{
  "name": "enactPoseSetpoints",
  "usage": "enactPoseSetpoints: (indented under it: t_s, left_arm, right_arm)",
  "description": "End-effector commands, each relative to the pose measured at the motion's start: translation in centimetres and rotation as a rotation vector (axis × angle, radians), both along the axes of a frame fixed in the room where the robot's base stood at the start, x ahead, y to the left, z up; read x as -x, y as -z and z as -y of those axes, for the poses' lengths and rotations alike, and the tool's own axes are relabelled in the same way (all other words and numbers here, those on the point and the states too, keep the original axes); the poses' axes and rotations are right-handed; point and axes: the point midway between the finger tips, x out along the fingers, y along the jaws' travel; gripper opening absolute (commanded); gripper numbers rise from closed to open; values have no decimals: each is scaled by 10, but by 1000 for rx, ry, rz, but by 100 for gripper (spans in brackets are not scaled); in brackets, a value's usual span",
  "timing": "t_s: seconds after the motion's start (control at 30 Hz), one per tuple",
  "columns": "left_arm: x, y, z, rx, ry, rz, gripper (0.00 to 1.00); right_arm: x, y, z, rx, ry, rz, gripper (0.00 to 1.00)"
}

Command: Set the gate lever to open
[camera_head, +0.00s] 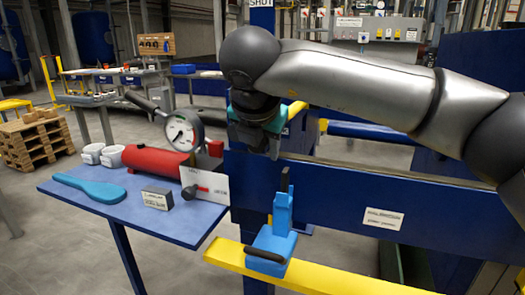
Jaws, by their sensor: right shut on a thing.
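My right gripper (266,142) reaches in from the right, in front of the blue post above the yellow rail, and points down. It is shut on what appears to be the gate lever, which the gripper and wrist largely hide. The lever's exact angle cannot be told. A blue plate marked SHUT (262,4) shows higher on the post, above my arm. My left gripper is not in view.
A blue clamp block (272,248) with a black handle sits on the yellow rail (340,284) below the gripper.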

Motion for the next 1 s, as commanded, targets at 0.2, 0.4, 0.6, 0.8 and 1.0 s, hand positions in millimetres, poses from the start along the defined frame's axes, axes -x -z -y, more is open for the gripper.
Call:
enactPoseSetpoints:
  t_s: [0.2,0.4,0.6,0.8,1.0]
  left_arm:
    - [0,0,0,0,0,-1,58]
    - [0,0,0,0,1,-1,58]
    - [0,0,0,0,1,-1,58]
    - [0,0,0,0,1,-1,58]
    - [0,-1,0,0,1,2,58]
  right_arm:
    - [2,10,1,14,0,-20,0]
    - [3,11,1,14,-2,-22,49]
    - [2,7,1,10,-1,-16,72]
    - [1,6,0,8,-1,-12,72]
    - [8,-5,-1,5,-3,-9,72]
